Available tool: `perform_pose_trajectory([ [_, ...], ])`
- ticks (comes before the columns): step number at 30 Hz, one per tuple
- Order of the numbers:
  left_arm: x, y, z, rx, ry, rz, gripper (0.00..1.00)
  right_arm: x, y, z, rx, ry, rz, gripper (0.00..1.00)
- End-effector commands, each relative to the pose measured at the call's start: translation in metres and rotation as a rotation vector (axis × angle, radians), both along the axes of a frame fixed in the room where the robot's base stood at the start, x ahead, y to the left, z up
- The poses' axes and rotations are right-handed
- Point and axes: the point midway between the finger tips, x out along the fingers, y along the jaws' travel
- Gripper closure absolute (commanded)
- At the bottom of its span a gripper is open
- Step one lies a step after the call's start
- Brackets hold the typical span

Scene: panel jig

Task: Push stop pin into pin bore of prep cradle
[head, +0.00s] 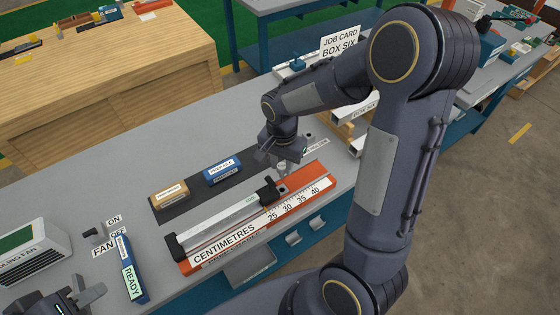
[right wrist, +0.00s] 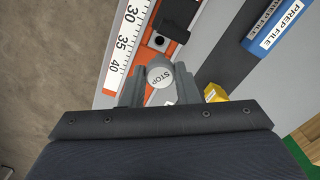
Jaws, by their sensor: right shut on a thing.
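The stop pin (right wrist: 161,77) is a grey cylinder with a round cap marked STOP. My right gripper (right wrist: 160,88) is shut on it, with one finger on each side. In the head view the right gripper (head: 283,162) points down over the right part of the prep cradle, with the pin (head: 283,171) below it. The prep cradle (head: 316,174) is an orange bed with a white centimetre scale and a grey bar along it. My left gripper (head: 78,299) is partly in view at the lower left.
A black clamp block (head: 268,189) stands on the cradle just left of the pin. Behind are a blue prep file (head: 222,167) and a tan block (head: 170,193) on a dark mat. A yellow object (right wrist: 214,92) lies close right of the fingers.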

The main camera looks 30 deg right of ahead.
Motion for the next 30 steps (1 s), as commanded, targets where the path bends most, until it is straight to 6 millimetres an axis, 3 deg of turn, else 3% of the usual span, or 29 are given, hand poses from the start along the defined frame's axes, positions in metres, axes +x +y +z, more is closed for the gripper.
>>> perform_pose_trajectory([
  [11, 0.0, 0.0, -0.006, 0.0, 0.0, 0.0, 0.64, 0.0, 0.0, -0.005, 0.0, 0.001, 0.0, 0.99],
  [30, 0.0, 0.0, -0.05, 0.0, 0.0, 0.0, 0.64, 0.0, 0.0, -0.057, 0.0, 0.001, 0.001, 0.99],
])
